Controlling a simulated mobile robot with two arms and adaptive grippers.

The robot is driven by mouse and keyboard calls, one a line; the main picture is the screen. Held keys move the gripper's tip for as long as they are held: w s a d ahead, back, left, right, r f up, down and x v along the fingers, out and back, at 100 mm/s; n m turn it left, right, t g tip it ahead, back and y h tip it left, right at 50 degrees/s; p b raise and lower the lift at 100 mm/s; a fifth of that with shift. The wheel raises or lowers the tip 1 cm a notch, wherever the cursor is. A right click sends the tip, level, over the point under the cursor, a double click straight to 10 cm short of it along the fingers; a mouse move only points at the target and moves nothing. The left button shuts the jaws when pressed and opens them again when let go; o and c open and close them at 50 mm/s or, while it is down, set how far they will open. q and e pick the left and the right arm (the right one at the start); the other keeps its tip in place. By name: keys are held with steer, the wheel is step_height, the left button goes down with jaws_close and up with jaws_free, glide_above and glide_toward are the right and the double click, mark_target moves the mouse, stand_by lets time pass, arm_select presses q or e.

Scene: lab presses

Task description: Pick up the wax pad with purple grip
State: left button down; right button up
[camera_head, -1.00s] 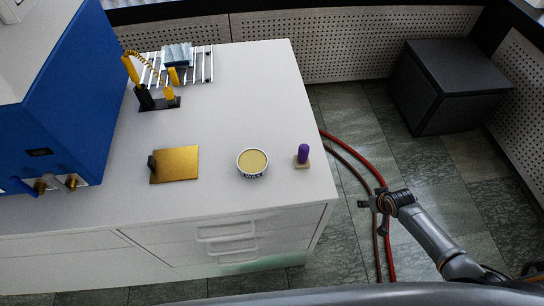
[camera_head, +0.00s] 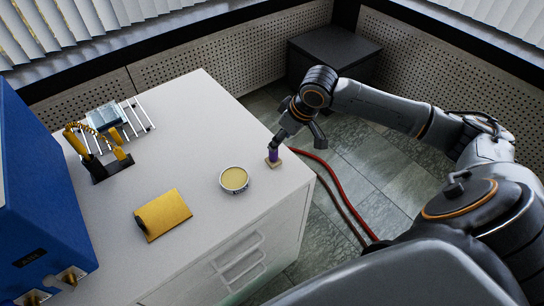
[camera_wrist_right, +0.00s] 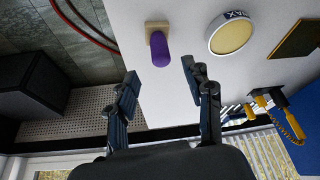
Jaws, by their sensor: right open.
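The wax pad with purple grip (camera_head: 274,158) stands near the right edge of the white counter. Its light base lies on the counter and its purple grip points up. In the right wrist view the pad (camera_wrist_right: 159,48) shows ahead of the fingertips, with its purple grip facing them. My right gripper (camera_head: 296,140) is at the pad in the head view, partly covering the grip's top. In the wrist view the right gripper (camera_wrist_right: 160,70) is open, its fingers apart with nothing between them. My left gripper is in neither view.
A round wax tin (camera_head: 234,180) sits left of the pad. A gold plate (camera_head: 163,214) lies further left. A wire rack (camera_head: 128,120), a black-and-yellow tool stand (camera_head: 110,169) and a blue machine (camera_head: 40,215) are beyond. Red hoses (camera_head: 343,193) run over the floor.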

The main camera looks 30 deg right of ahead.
mark_target(273, 155)
steer(key=shift+x, duration=1.2)
steer(key=shift+w+a+f, duration=0.1)
steer(key=shift+a+f, duration=0.15)
steer(key=shift+f, duration=0.25)
steer(key=x, duration=0.3)
steer(key=shift+d+f+p, duration=0.1)
steer(key=shift+f+p, duration=0.25)
steer(key=shift+w+f, duration=0.25)
steer(key=shift+f, duration=0.3)
steer(key=shift+c, duration=1.2)
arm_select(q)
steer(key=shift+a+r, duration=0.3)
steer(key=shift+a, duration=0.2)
arm_select(e)
jaws_close()
